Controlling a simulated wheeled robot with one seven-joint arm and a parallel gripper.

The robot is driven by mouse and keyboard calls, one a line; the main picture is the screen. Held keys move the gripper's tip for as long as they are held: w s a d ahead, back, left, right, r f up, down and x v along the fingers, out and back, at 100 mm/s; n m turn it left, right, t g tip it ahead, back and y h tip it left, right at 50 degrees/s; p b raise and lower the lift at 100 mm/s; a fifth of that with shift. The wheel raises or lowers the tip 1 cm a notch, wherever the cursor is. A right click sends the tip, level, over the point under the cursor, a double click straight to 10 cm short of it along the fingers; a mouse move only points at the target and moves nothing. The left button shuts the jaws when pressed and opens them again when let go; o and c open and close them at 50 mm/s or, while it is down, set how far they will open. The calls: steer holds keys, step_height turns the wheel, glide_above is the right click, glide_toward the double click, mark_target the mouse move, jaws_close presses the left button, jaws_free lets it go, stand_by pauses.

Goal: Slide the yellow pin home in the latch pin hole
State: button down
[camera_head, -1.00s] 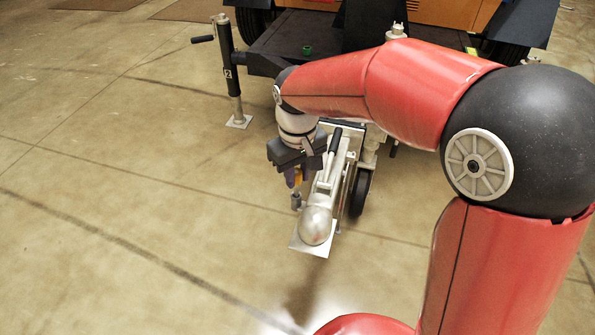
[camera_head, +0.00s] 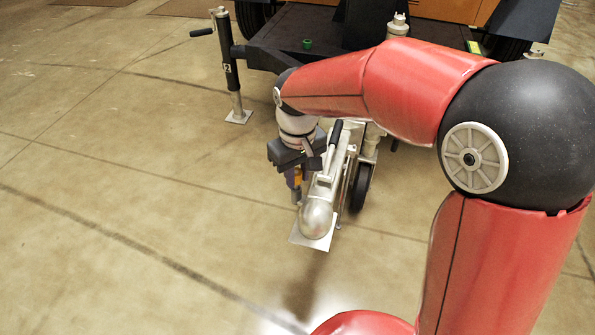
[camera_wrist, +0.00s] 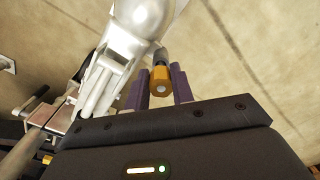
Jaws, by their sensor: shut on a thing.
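My gripper (camera_head: 295,182) is shut on the yellow pin (camera_wrist: 160,82), with its purple fingers on either side of the yellow head. The pin also shows as a small yellow patch between the fingers in the head view (camera_head: 298,174). Its grey shank points away from the wrist camera, beside the silver coupler (camera_head: 317,217). The coupler fills the upper middle of the wrist view (camera_wrist: 143,18). The pin's tip looks very near or against the coupler's left side in the head view. The latch pin hole cannot be made out; I cannot tell whether the tip is in it.
A black-handled lever (camera_head: 335,133) rises along the coupler, close to my gripper. A black wheel (camera_head: 362,188) stands to its right. A black jack post (camera_head: 228,65) stands at the left, with a green cup (camera_head: 307,43) on the dark deck. Floor at left is clear.

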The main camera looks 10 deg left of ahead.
steer(key=shift+f+b, duration=0.4)
steer(key=shift+f, duration=0.35)
steer(key=c, duration=1.1)
jaws_free()
step_height(320, 180, up, 8)
steer(key=shift+f+p, duration=0.1)
steer(key=shift+p, duration=0.9)
steer(key=shift+d, duration=0.15)
steer(key=s+d+r+m+t+p, duration=0.25)
steer(key=d+r, duration=0.25)
steer(key=d, duration=0.3)
steer(key=s+d+r+m+t+p, duration=0.1)
steer(key=s+d+r+m+p, duration=0.15)
steer(key=d+r, duration=0.4)
steer(key=s+d+m+p, duration=0.1)
steer(key=s+d, duration=0.2)
steer(key=s+d+m+t+p, duration=0.1)
steer(key=s+d, duration=0.2)
steer(key=d, duration=0.1)
steer(key=s+d+r+m+t+p, duration=0.1)
steer(key=s+d+m, duration=0.1)
steer(key=s+d, duration=0.1)
steer(key=shift+s+d, duration=0.2)
steer(key=shift+d, duration=0.2)
